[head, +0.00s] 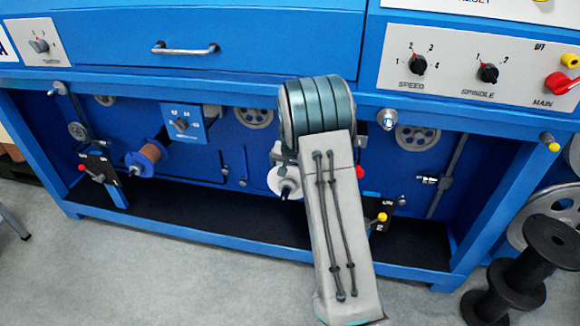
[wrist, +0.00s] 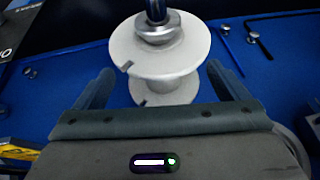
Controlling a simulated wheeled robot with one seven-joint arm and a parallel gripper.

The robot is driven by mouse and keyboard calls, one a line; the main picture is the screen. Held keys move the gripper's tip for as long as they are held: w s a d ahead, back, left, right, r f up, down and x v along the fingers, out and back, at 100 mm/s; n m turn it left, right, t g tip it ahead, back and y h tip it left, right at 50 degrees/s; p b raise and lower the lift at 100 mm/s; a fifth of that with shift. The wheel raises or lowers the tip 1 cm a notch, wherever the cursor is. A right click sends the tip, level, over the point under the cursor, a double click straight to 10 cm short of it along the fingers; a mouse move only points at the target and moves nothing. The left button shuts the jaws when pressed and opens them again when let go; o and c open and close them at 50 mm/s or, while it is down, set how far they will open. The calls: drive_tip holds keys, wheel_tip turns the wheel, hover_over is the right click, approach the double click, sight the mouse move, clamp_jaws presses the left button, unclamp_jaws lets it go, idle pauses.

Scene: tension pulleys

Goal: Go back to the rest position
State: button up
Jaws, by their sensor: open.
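My gripper (wrist: 160,100) is open in the wrist view, with one finger on each side of a white spool (wrist: 185,50). The spool has two round flanges and sits on a metal shaft with a nut in front. I cannot tell whether the fingers touch it; gaps seem to show on both sides. In the head view the white spool (head: 283,182) shows partly to the left of my arm. My arm reaches toward the blue machine there and hides the gripper.
The blue machine (head: 235,115) has a drawer above and an open bay below. A copper-coloured spool (head: 151,152), a lever with a yellow knob (head: 381,217) and grey pulleys (head: 416,137) are in the bay. Black spools (head: 520,270) stand at the right. Grey floor in front is clear.

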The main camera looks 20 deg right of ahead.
drive_tip(key=s+a+r+n+p, duration=0.1)
drive_tip(key=s+a+r+p, duration=0.1)
drive_tip(key=s+r+p, duration=0.5)
drive_tip(key=s+a+r+n+y+p, duration=0.1)
drive_tip(key=s+a+r+p, duration=0.15)
drive_tip(key=r, duration=0.85)
drive_tip(key=s+a+r+n+p, duration=0.1)
drive_tip(key=s+a+r+p, duration=0.1)
drive_tip(key=s+r+p, duration=0.5)
drive_tip(key=s+a+r+n+g+p, duration=0.1)
drive_tip(key=s+a+r+p, duration=0.1)
drive_tip(key=s+r+p, duration=0.4)
drive_tip(key=s+a+r+n+p, duration=0.2)
drive_tip(key=s+r+p, duration=0.4)
drive_tip(key=s+r, duration=0.8)
drive_tip(key=shift+s+a+g+p, duration=0.3)
drive_tip(key=shift+s+a+g, duration=0.1)
drive_tip(key=shift+s+a, duration=0.4)
drive_tip(key=shift+d+r, duration=0.1)
drive_tip(key=shift+r, duration=0.05)
